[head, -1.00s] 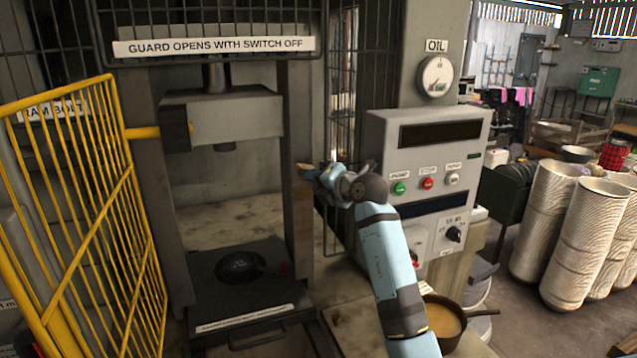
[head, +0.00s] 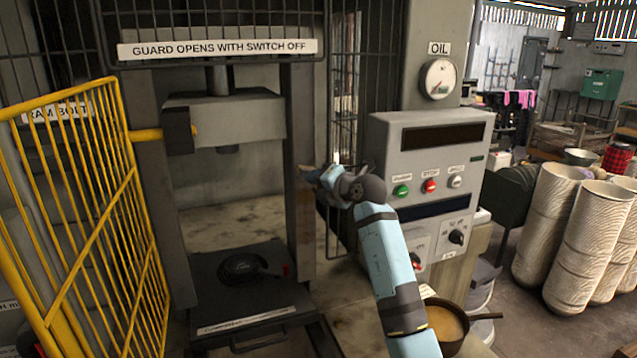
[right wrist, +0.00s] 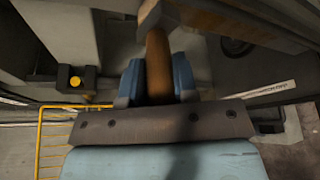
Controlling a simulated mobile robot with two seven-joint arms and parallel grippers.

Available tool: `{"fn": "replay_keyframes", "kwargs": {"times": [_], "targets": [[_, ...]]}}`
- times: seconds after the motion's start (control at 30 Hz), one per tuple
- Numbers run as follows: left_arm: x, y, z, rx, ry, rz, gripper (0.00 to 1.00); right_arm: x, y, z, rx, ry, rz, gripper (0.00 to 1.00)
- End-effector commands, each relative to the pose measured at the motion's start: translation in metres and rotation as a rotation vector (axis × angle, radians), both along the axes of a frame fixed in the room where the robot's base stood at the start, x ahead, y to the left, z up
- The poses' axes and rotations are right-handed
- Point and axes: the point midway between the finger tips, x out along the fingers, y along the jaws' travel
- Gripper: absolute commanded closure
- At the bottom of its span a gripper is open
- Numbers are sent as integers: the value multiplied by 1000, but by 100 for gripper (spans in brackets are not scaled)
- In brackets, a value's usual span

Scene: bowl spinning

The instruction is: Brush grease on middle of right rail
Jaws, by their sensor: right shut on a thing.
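The right rail (head: 301,130) is the grey upright on the right side of the press, with a brownish stretch lower down. My right gripper (head: 325,177) is at about its mid-height, just to its right. In the right wrist view, the blue fingers of my right gripper (right wrist: 157,82) are shut on the brown wooden handle of a brush (right wrist: 157,62). The brush's far end is at the top of that view, close to the rail; I cannot tell whether it touches. A pan (head: 447,318) with yellowish contents sits at the lower right. My left gripper is out of view.
A yellow barred guard (head: 90,220) stands open at left. The press bed (head: 215,312) carries a dark round piece (head: 243,267). A grey control box (head: 430,170) stands close right of my arm. White ribbed stacks (head: 590,245) stand on the floor at right.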

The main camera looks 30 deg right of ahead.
Motion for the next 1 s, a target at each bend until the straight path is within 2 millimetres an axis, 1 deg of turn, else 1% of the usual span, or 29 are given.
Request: {"fn": "replay_keyframes", "kwargs": {"times": [0.3, 0.53, 0.87, 1.0], "targets": [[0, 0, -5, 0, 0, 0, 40, -2, 0, -25, 0, 1, 0, 99], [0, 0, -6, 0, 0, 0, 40, -2, 0, -31, -1, 0, 0, 99], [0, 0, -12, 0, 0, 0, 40, 1, 0, -55, 1, 1, 0, 99], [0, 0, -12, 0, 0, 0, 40, 2, 0, -59, 1, 1, 0, 99]]}}
